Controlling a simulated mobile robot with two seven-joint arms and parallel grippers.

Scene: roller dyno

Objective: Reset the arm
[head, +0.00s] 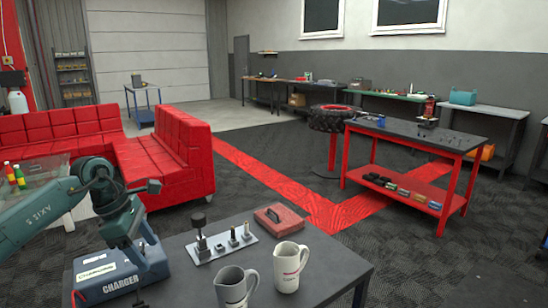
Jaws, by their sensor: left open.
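My left arm, teal and grey with "AXIS 5" lettering, comes in from the left edge and bends downward at a dark joint. My left gripper (146,258) is at the end of it, low over the left end of the dark table (330,262). It is open, with nothing seen between its fingers. It overlaps the right part of a blue box marked CHARGER (110,285) in the picture; I cannot tell whether they touch. My right gripper is not in view.
Close by on the table are a grey plate with metal posts (222,244), a red case (279,219), a grey mug (231,288) and a white mug (288,268). A red sofa (180,150) stands behind. A red-framed bench (425,138) is farther right.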

